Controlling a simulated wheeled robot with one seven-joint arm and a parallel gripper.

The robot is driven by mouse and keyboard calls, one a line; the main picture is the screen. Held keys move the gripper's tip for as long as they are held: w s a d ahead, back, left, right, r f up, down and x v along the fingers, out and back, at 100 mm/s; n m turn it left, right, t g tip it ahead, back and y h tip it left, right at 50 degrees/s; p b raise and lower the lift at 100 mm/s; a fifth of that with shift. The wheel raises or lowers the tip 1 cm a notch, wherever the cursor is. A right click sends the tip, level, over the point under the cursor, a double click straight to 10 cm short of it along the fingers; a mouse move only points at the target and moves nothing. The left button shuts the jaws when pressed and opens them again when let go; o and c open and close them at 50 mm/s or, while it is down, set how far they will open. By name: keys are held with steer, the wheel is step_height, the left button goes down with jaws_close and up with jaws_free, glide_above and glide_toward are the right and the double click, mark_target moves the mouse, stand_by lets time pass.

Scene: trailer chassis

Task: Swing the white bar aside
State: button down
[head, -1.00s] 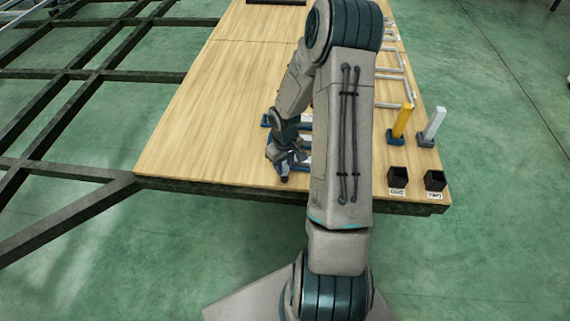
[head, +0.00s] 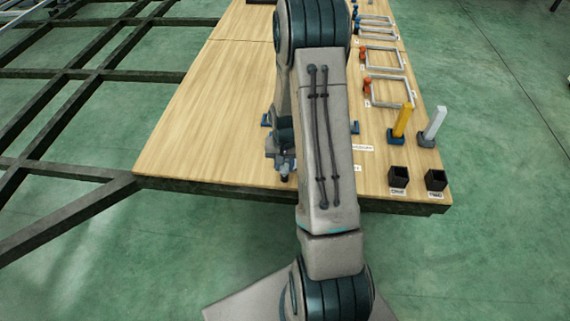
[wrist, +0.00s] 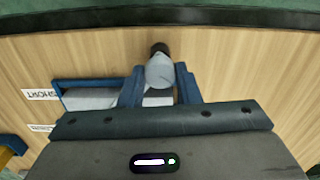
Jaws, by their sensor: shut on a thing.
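My gripper (wrist: 159,74) has its two blue fingers shut on a pale rounded piece (wrist: 160,72) with a dark end. A white bar (wrist: 92,98) runs left from behind the fingers, inside a blue frame (wrist: 85,84). I cannot tell whether the held piece is part of this bar. In the head view my gripper (head: 286,170) is low over the near part of the table. My arm hides most of the blue frame and the bar there.
The wooden table (head: 215,130) is clear at left. At right stand a yellow post (head: 402,120), a white post (head: 435,123) and two black boxes (head: 398,177) (head: 435,180). Pale rectangular frames (head: 388,92) with orange parts lie behind. A label (wrist: 40,94) lies left of the blue frame.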

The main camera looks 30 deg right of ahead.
steer(key=m, duration=0.5)
steer(key=shift+m+p, duration=0.3)
steer(key=shift+p, duration=0.05)
steer(key=shift+d+m+p, duration=0.1)
steer(key=shift+m+p, duration=0.45)
steer(key=shift+m, duration=1.55)
steer(key=c, duration=1.1)
jaws_free()
steer(key=shift+s, duration=0.1)
steer(key=shift+o, duration=0.2)
steer(key=shift+r, duration=0.1)
steer(key=shift+r, duration=0.25)
step_height(320, 180, up, 13)
steer(key=p, duration=0.3)
steer(key=shift+p, duration=0.4)
